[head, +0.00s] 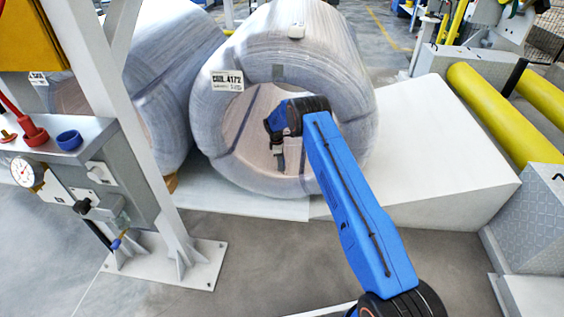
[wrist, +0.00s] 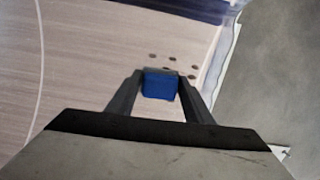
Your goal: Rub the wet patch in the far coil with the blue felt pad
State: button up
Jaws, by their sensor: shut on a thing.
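My gripper (wrist: 160,88) is shut on the blue felt pad (wrist: 160,86) in the wrist view. In the head view my gripper (head: 278,152) is inside the bore of the wrapped coil (head: 320,60) with the label 4172; the pad cannot be made out there. In the wrist view several small dark wet spots (wrist: 172,59) lie on the pale inner wrap, just beyond the pad and to its right. I cannot tell whether the pad touches the wrap. A second wrapped coil (head: 165,60) stands to the left.
A white frame post (head: 125,130) with a gauge panel (head: 75,175) stands at the left. A white sloped block (head: 440,150) and yellow rollers (head: 505,115) are at the right. Grey floor (head: 270,260) lies open in front of the coil.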

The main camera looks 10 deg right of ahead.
aim_at(283, 175)
jog(key=shift+s+a+f, duration=0.1)
jog(key=shift+s+a, duration=0.2)
jog(key=shift+s, duration=0.65)
jog(key=shift+s+a+r, duration=0.1)
jog(key=shift+s+a, duration=0.2)
jog(key=shift+s, duration=0.6)
jog(key=shift+s+a+f, duration=0.1)
jog(key=shift+s+a, duration=0.2)
jog(key=shift+s, duration=0.65)
jog(key=shift+w, duration=0.1)
jog(key=shift+w+d, duration=0.4)
jog(key=shift+w, duration=0.85)
jog(key=shift+w+d, duration=0.4)
jog(key=shift+w, duration=0.85)
jog(key=shift+w+d, duration=0.4)
jog(key=shift+w, duration=0.85)
jog(key=shift+s+d+f, duration=0.1)
jog(key=shift+s+d, duration=0.05)
jog(key=shift+d, duration=0.2)
jog(key=shift+s+a, duration=0.4)
jog(key=shift+s, duration=0.85)
jog(key=shift+s+a, duration=0.4)
jog(key=shift+s, duration=0.9)
jog(key=shift+s+a, duration=0.4)
jog(key=shift+s, duration=0.85)
